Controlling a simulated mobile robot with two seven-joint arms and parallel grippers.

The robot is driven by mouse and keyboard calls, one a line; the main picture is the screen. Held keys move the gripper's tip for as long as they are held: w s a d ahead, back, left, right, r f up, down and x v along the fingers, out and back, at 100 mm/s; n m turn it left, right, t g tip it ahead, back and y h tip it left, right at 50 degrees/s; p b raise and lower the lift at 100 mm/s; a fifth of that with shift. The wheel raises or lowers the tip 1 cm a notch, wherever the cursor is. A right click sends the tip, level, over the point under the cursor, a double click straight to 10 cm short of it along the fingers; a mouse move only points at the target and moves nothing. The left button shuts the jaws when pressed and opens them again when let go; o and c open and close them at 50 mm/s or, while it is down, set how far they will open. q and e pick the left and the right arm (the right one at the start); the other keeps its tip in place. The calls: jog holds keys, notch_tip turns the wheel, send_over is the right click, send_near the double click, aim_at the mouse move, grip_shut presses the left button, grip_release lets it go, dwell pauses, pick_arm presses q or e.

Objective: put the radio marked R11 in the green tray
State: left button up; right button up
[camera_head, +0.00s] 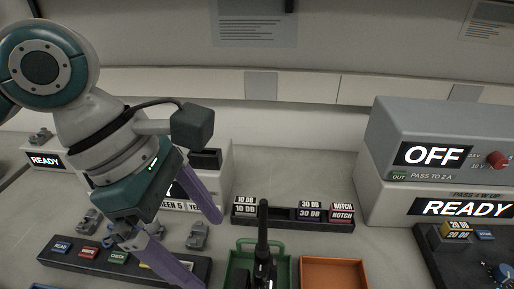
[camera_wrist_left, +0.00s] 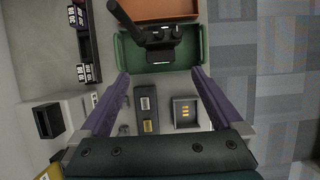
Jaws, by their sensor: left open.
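A black radio (camera_head: 263,262) with a thick antenna stands upright in the green tray (camera_head: 284,246) at the bottom centre of the head view. No marking on the radio is legible. In the left wrist view the radio (camera_wrist_left: 158,36) is seen from above inside the green tray (camera_wrist_left: 196,42), with its antenna pointing to the upper left. My left gripper (camera_head: 207,250) is open and empty, left of the tray, its purple fingers spread. In the wrist view the gripper (camera_wrist_left: 160,78) points at the tray's near edge, apart from the radio. My right gripper is not seen.
An orange tray (camera_head: 363,274) lies right of the green one. A dark rack (camera_head: 290,215) of labelled blocks stands behind. A grey box (camera_head: 430,125) marked OFF stands at right, above a READY panel. A dark labelled strip (camera_head: 62,257) lies left, below the arm.

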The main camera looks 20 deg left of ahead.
pick_arm(q)
jog(key=s+d+m+t, duration=0.1)
jog(key=s+d+m, duration=0.3)
jog(key=m, duration=0.8)
jog(key=s+a+m+t+y, duration=0.1)
jog(key=s+a+m+y, duration=0.3)
jog(key=s+a+m, duration=0.3)
jog(key=m, duration=0.4)
jog(key=shift+a+f, duration=0.15)
jog(key=shift+f, duration=0.15)
